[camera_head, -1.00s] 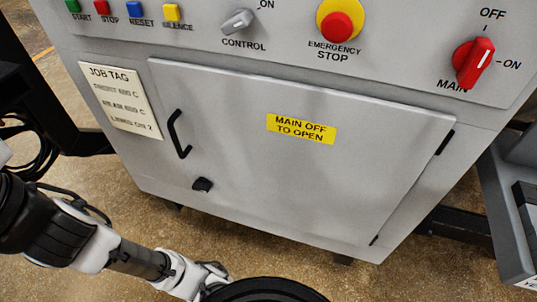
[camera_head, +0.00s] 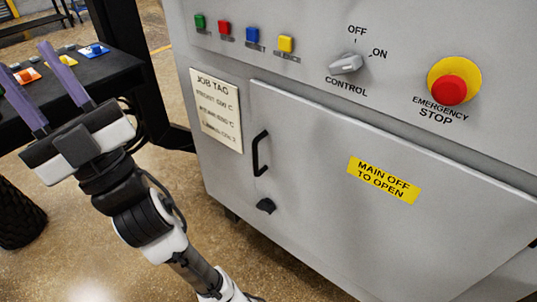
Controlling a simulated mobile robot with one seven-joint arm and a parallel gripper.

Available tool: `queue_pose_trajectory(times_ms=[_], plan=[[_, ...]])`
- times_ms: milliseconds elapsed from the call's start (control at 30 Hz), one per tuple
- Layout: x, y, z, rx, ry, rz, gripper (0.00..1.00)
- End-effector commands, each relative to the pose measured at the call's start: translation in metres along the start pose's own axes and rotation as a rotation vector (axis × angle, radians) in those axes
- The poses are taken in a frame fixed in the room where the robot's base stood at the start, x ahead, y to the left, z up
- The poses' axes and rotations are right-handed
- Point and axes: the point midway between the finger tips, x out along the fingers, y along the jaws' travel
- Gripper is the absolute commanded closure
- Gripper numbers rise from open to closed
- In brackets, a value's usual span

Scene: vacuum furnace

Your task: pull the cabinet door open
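The grey cabinet door (camera_head: 320,190) is closed flush in the front of the cabinet. Its black bar handle (camera_head: 260,153) stands upright near the door's left edge. A small black latch knob (camera_head: 266,205) sits below the handle. A yellow label (camera_head: 384,180) on the door reads "MAIN OFF TO OPEN". My gripper (camera_head: 57,88) is at the left of the view, pointing up, with its two purple fingers spread wide and nothing between them. It is well to the left of the handle and apart from the door. The MAIN switch is outside the current view.
Above the door are coloured buttons (camera_head: 252,36), a grey CONTROL knob (camera_head: 346,64) and a red emergency stop (camera_head: 449,90). A job tag (camera_head: 216,110) is left of the door. A dark table (camera_head: 118,75) with small coloured items stands behind my gripper. Floor before the cabinet is open.

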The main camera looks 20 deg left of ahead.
Motion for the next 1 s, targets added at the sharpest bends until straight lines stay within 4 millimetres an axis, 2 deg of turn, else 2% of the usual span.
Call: queue_pose_trajectory(times_ms=[33,100,167,200,267,300,400,500,600,733,867,1000], plan=[[-0.008,0.007,0.041,-0.011,-0.150,0.046,0.67],[-0.033,0.022,0.097,-0.035,-0.367,0.137,0.67],[-0.065,0.038,0.140,-0.061,-0.546,0.233,0.67],[-0.090,0.049,0.163,-0.084,-0.657,0.306,0.67],[-0.134,0.067,0.190,-0.128,-0.809,0.427,0.67],[-0.164,0.079,0.202,-0.163,-0.897,0.511,0.67],[-0.236,0.105,0.210,-0.270,-1.056,0.721,0.67],[-0.291,0.123,0.200,-0.380,-1.131,0.895,0.67],[-0.324,0.134,0.184,-0.465,-1.150,1.015,0.67],[-0.342,0.141,0.174,-0.520,-1.149,1.083,0.67],[-0.342,0.151,0.176,-0.529,-1.145,1.095,0.67],[-0.340,0.173,0.187,-0.529,-1.146,1.094,0.67]])
